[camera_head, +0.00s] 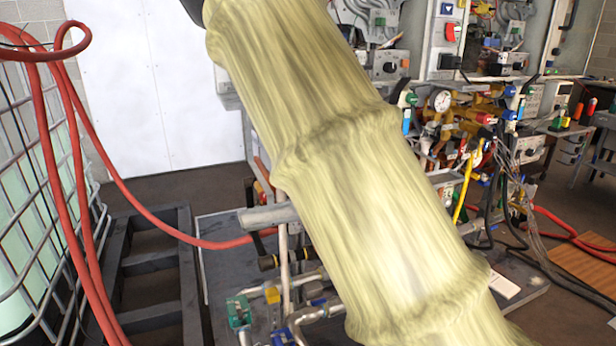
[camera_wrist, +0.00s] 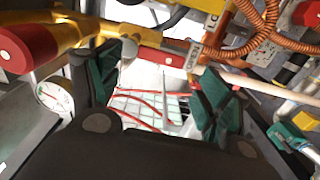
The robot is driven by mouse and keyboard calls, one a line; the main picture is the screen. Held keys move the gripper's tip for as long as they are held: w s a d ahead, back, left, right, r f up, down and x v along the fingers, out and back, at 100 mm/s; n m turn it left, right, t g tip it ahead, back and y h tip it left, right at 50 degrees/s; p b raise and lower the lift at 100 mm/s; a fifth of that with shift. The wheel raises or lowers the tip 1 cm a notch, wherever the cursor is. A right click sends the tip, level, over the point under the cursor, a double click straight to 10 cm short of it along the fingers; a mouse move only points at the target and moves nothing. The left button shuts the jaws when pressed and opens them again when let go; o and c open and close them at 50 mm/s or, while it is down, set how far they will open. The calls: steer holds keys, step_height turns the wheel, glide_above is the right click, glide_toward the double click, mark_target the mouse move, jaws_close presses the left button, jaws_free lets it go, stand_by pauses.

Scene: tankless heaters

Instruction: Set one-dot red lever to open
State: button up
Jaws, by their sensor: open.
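In the wrist view my gripper (camera_wrist: 158,92) is open, its two dark green finger pads spread apart with no object held between them. A short red lever or handle (camera_wrist: 153,58) shows just beyond and above the gap between the fingers. A larger red handle end (camera_wrist: 28,46) on a yellow pipe is at the upper left, with a small pale mark near its left edge. I cannot tell for sure which red part is the one-dot lever. A lettered tag (camera_wrist: 193,56) hangs right of the short red handle. My gripper is hidden in the head view.
Orange coiled hoses (camera_wrist: 262,35) and pipes crowd the right of the wrist view. A round gauge (camera_wrist: 55,97) is at the left. In the head view, my sleeved arm covers the middle; a crowded pipe bench with a gauge (camera_head: 442,101) stands right, and a red hose (camera_head: 150,215) crosses left.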

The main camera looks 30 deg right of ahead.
steer(key=s+a, duration=0.1)
steer(key=s, duration=0.5)
steer(key=shift+s, duration=0.25)
